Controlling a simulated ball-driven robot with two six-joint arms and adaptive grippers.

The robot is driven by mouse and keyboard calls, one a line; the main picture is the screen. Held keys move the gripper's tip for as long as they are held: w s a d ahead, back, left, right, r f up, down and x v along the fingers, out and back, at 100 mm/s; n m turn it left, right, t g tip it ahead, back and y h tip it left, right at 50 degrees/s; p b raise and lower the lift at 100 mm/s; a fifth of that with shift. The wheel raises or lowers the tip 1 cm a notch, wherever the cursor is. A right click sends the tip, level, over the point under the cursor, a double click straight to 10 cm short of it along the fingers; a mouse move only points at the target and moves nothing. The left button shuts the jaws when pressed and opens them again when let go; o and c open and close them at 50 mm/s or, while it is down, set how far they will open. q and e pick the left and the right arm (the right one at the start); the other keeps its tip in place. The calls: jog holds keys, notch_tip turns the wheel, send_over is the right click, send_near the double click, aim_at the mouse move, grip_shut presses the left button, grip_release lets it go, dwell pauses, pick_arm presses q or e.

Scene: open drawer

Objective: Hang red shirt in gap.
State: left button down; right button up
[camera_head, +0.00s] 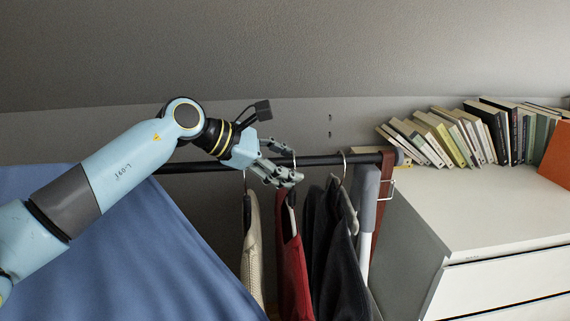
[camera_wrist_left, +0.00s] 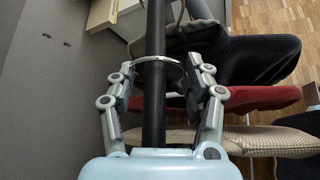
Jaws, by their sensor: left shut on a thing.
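The red shirt (camera_head: 294,275) hangs on its hanger between a cream knitted garment (camera_head: 251,250) and dark garments (camera_head: 338,255). My left gripper (camera_head: 287,176) is at the black rail (camera_head: 322,160), just above the red shirt, shut on its hanger. In the left wrist view, the gripper's fingers (camera_wrist_left: 162,80) lie on both sides of the rail. A pale hanger hook (camera_wrist_left: 155,59) curves over the rail between the fingertips, and the red shirt (camera_wrist_left: 262,98) shows to the right. Whether the hook rests on the rail is unclear. My right gripper is not in view.
A blue cloth surface (camera_head: 130,250) fills the lower left. A white drawer unit (camera_head: 470,215) with a row of books (camera_head: 450,135) stands right of the rail's end post (camera_head: 366,210). A sloped grey ceiling is above.

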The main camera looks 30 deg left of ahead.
pick_arm(q)
jog(key=shift+c, duration=2.3)
grip_release()
jog(key=v, duration=1.2)
